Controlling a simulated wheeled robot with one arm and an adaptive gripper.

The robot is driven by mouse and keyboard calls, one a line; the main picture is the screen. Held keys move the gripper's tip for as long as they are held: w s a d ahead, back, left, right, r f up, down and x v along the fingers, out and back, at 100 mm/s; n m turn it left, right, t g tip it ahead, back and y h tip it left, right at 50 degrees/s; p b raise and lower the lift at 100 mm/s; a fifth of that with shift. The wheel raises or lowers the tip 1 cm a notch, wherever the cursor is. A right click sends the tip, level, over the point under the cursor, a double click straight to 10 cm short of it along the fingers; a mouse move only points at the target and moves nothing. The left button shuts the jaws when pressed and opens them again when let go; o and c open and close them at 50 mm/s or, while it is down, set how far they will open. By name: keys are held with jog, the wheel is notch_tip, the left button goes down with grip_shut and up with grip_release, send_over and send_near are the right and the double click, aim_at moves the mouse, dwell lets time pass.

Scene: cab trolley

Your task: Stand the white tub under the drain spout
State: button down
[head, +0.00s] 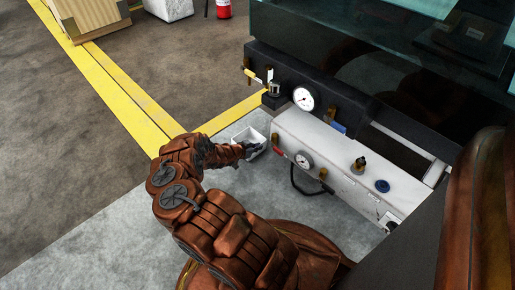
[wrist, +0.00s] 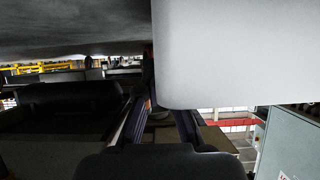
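The white tub (head: 247,134) is a small open-topped box in the middle of the head view, left of the white machine housing. My gripper (head: 247,148) is at its near side, with a dark finger overlapping the tub's wall. In the wrist view the tub (wrist: 240,50) fills the upper right as a large pale shape and hides part of one finger. The fingers (wrist: 155,105) close in at the tub's edge and appear shut on its wall. A brass tap with a red handle (head: 279,153) is just right of the tub; I cannot tell whether it is the drain spout.
The white housing (head: 345,180) carries a gauge (head: 303,160), taps and a dark hose. Above it is a dark beam with a larger gauge (head: 303,98) and a yellow-handled tap (head: 252,75). Yellow floor lines (head: 125,100) and open floor lie left. A wooden crate (head: 92,18) stands far back.

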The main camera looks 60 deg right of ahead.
jog(key=shift+f, duration=0.2)
jog(key=c, duration=1.3)
grip_release()
jog(key=shift+r, duration=0.15)
